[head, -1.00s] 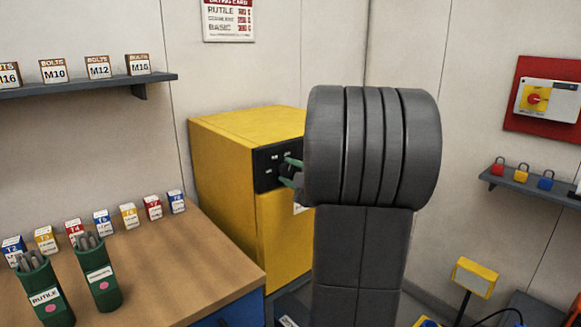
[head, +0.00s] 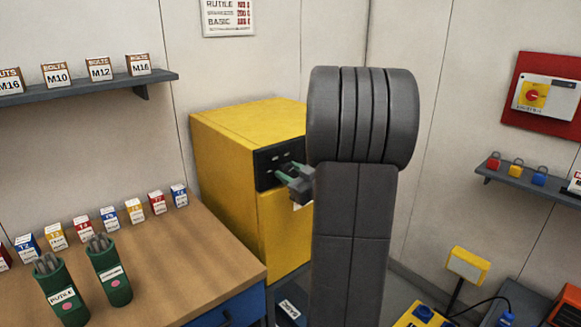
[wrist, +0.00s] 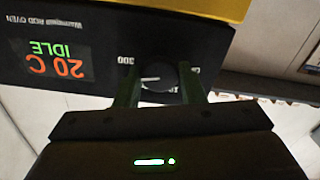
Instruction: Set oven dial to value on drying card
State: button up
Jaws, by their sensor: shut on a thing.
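The yellow rod oven (head: 222,165) stands behind the bench, with a black control panel (head: 268,158). In the wrist view the panel is upside down, and its display (wrist: 58,67) reads 20 C and IDLE. The round black dial (wrist: 158,78) sits between the two green fingers of my gripper (wrist: 158,88), which is shut on it. The dial's white mark points left in that view, near a printed 300. In the head view my gripper (head: 290,175) is at the panel. The drying card (head: 229,17) is on the wall, its top cut off; its values are hard to read.
The wooden bench (head: 190,245) holds a row of small labelled boxes and two green rod holders (head: 108,272). A shelf (head: 90,86) with bolt boxes is above. At right are a red-backed switch (head: 540,97), a padlock shelf (head: 530,182) and a yellow-framed stand (head: 467,266).

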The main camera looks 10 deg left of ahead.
jog(key=shift+m+p, duration=0.6)
jog(key=shift+m, duration=0.7)
jog(key=shift+f, duration=0.1)
jog(key=o, duration=1)
jog(key=b+v, duration=0.1)
jog(key=v, duration=1.2)
jog(key=shift+s+d+b, duration=0.25)
jog(key=shift+d+b, duration=0.05)
jog(key=shift+b, duration=0.05)
jog(key=shift+a, duration=0.1)
